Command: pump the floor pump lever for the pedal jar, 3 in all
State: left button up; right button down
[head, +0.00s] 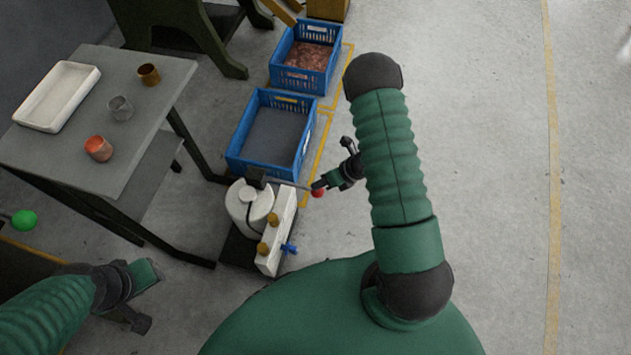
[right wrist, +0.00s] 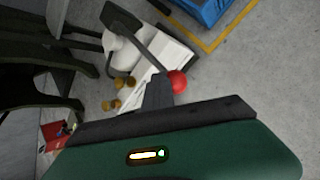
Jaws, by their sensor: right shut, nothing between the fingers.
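The floor pump stands on the floor beside the table, with a white round jar (head: 238,207) and a white block-shaped body (head: 281,230). Its lever is a thin rod ending in a red ball (head: 318,193). In the right wrist view, the red ball (right wrist: 177,82) and the rod (right wrist: 150,48) show just beyond my fingertips. My right gripper (head: 319,186) is shut and empty, right at the ball; whether it touches the ball I cannot tell. The white body (right wrist: 160,65) lies behind the lever there. My left gripper (head: 150,296) is open and empty at the lower left.
A grey table (head: 135,150) at the left holds a white tray (head: 22,118) and several cups, one orange (head: 98,149). A blue crate (head: 236,150) stands behind the pump, and another (head: 277,72) with copper-coloured contents beyond it. The floor to the right is clear.

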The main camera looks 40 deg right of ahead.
jog(key=shift+s+d+f+b, duration=0.15)
jog(key=shift+f+b, duration=0.15)
jog(key=shift+f, duration=0.2)
jog(key=shift+s+f+b, duration=0.1)
jog(key=shift+f+b, duration=0.2)
jog(key=shift+f, duration=0.15)
dwell(0.5)
jog(key=shift+r, duration=0.1)
dwell(0.4)
jog(key=shift+w+a+r+p, duration=0.1)
jog(key=shift+w+r+p, duration=0.05)
jog(key=shift+r+p, duration=0.95)
jog(key=shift+w+a+r+p, duration=0.15)
jog(key=shift+w+r+p, duration=0.05)
jog(key=shift+r+p, duration=0.9)
jog(key=shift+w+a+r+p, duration=0.15)
jog(key=shift+r+p, duration=0.7)
jog(key=shift+r, duration=0.5)
jog(key=r+p, duration=0.2)
jog(key=r, duration=0.1)
jog(key=r+p, duration=0.2)
jog(key=shift+w+a, duration=0.2)
jog(key=shift+w, duration=0.05)
jog(key=shift+f, duration=0.1)
